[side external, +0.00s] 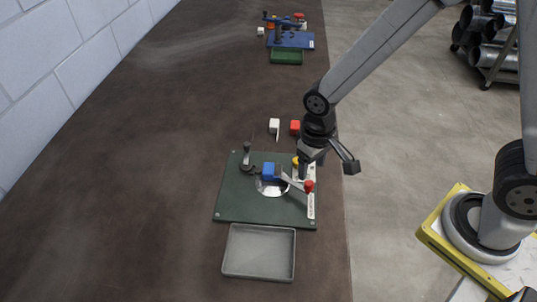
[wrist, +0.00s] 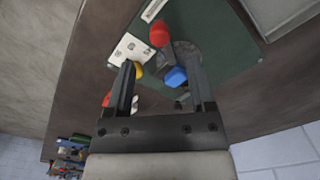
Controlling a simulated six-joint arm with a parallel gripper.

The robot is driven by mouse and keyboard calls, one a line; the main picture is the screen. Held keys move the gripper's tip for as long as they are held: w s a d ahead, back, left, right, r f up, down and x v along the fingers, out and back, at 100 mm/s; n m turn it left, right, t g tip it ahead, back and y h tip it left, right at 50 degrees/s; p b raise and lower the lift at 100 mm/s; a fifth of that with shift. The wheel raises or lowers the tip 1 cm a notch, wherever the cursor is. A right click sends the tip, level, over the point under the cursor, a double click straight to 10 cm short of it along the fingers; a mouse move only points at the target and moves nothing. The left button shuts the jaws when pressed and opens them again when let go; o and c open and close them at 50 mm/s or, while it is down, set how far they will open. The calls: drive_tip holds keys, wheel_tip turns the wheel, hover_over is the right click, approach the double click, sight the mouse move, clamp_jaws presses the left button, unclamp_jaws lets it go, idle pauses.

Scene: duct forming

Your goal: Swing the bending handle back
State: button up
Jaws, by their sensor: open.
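The bending handle (side external: 293,182) is a light bar on the dark green board (side external: 235,207). It runs from near a blue block (side external: 268,170) and a round metal disc towards a red knob (side external: 308,186) at the board's right side. In the wrist view the red knob (wrist: 159,34) is beyond the fingertips and the blue block (wrist: 175,76) lies between the fingers. My gripper (wrist: 162,64) is open and empty above the board. In the side view my gripper (side external: 305,163) is just behind the red knob, near a yellow knob (side external: 295,160). Exact finger height cannot be told.
A dark upright post (side external: 247,154) stands at the board's back left. A white block (side external: 274,125) and a red block (side external: 295,127) lie behind the board. An empty grey tray (side external: 230,262) is in front. A blue station (side external: 290,40) stands far back. The table's left side is clear.

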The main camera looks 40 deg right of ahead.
sight(309, 182)
drive_tip(key=shift+f, duration=2.9)
clamp_jaws()
